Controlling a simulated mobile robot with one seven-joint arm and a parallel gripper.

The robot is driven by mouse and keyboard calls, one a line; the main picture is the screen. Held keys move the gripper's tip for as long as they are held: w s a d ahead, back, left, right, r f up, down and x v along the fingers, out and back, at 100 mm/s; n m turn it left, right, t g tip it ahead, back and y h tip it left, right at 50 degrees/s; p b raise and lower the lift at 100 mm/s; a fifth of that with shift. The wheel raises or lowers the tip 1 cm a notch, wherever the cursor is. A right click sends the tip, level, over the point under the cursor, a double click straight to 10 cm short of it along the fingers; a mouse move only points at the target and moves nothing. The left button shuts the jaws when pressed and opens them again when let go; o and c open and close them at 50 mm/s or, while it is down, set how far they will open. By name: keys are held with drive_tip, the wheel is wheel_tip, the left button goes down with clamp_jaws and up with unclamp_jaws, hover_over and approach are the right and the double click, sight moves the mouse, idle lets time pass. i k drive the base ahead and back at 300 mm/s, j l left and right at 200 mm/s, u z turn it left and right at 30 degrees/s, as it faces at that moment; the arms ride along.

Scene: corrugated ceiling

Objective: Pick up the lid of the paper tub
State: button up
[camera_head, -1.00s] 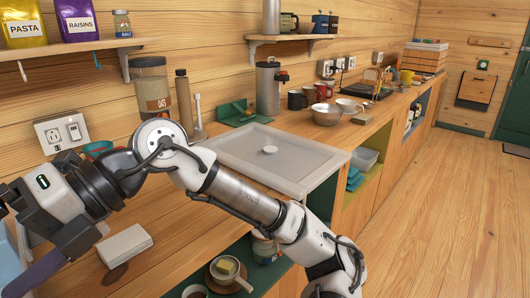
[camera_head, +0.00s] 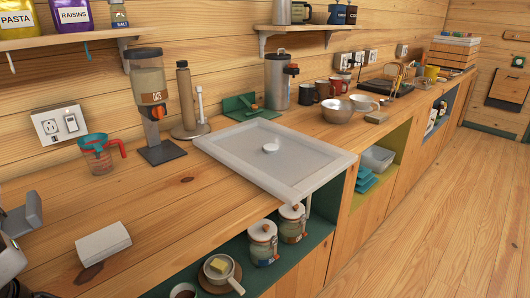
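A broad, flat grey lid-like panel (camera_head: 275,165) with a raised rim lies on the wooden counter, its right corner at the counter's front edge. A round white knob (camera_head: 270,147) sits near its middle. No label shows on it, and whether a tub is under it is hidden. Grey and dark parts at the left edge look like the end of my arm and my gripper (camera_head: 20,218). They are cut off by the frame, far left of the panel and apart from it. The fingers cannot be made out clearly.
A red-handled measuring cup (camera_head: 96,157), an oats dispenser (camera_head: 150,90) and a metal flask (camera_head: 278,80) stand along the wall. A white block (camera_head: 103,241) lies front left. Jars (camera_head: 263,243) and a pot (camera_head: 219,268) stand on the shelf below. The counter left of the panel is mostly clear.

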sight(290, 165)
drive_tip(key=k+u, duration=0.1)
drive_tip(key=u, duration=1.9)
drive_tip(key=k+l+z, duration=0.2)
drive_tip(key=l+z, duration=0.15)
drive_tip(key=l, duration=0.5)
drive_tip(key=k+l+z, duration=0.1)
drive_tip(key=l+z, duration=0.3)
drive_tip(key=l, duration=0.45)
drive_tip(key=l+z, duration=0.35)
drive_tip(key=l, duration=0.55)
drive_tip(key=i, duration=0.95)
